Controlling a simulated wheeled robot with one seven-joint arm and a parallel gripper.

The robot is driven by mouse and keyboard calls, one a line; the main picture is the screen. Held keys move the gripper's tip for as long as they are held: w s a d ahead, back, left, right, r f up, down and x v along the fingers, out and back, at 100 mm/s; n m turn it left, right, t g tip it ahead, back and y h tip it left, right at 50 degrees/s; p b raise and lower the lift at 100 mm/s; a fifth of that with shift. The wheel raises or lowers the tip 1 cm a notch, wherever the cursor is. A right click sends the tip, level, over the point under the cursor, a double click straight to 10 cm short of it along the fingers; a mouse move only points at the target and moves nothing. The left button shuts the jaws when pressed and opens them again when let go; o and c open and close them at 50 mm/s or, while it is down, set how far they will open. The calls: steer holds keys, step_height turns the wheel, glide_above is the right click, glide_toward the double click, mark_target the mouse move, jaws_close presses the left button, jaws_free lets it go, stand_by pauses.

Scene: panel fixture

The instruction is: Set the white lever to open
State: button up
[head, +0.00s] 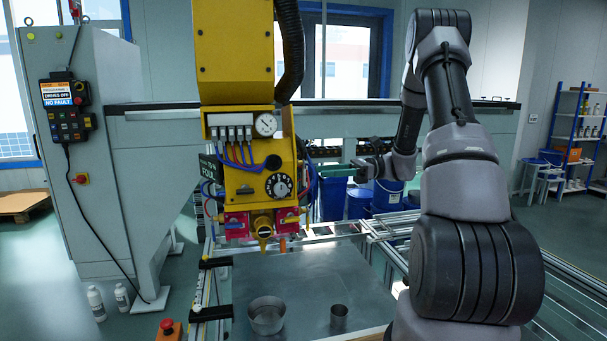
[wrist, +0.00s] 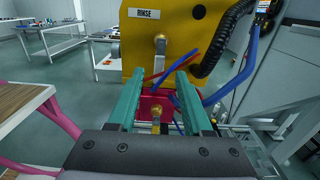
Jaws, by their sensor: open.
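In the wrist view a pale, whitish lever (wrist: 160,47) stands upright on the side face of the yellow unit, below a plate marked RINSE (wrist: 145,13). A brass-coloured pivot shows at its top. My gripper (wrist: 158,78) is open, its two teal fingers pointing at this face, with the lever between and beyond their tips; no contact is visible. In the head view the yellow unit (head: 235,55) hangs left of my arm, and my gripper (head: 335,170) is at its right side. The lever's side face is hidden there.
A red block (wrist: 150,105) with a brass fitting sits below the lever. Blue and red hoses and a black corrugated hose (wrist: 225,45) run close on the right. A metal table (head: 300,290) with two metal cups stands below the unit.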

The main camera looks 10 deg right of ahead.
mark_target(305, 173)
steer(key=a, duration=0.7)
jaws_close()
